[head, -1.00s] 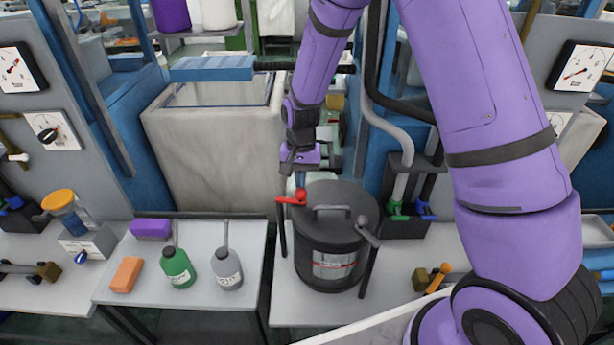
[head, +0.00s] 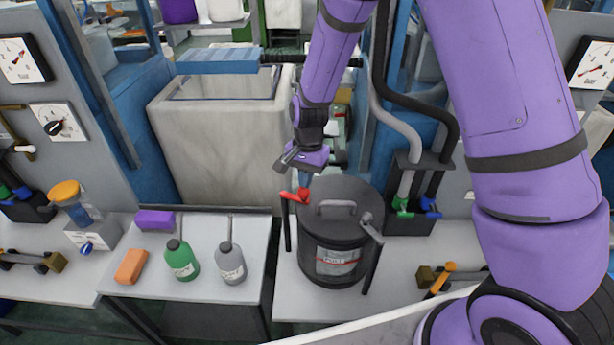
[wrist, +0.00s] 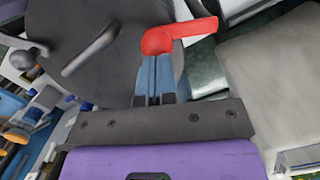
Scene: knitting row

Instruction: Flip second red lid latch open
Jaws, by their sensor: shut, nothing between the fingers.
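A dark grey round pot (head: 337,250) with a lid (head: 345,195) and a bar handle (head: 337,206) stands on the right-hand table. A red latch (head: 296,196) sits at the lid's left rear edge; a grey latch (head: 371,228) sits at its right. My gripper (head: 303,182) points down just behind the red latch. In the wrist view the shut blue fingertips (wrist: 155,68) reach up to the round hub of the red latch (wrist: 160,40), touching or nearly so. Its red arm extends right there. Nothing is between the fingers.
Grey pipes with green and blue valves (head: 402,205) stand right of the pot. A large pale tub (head: 215,145) is behind.

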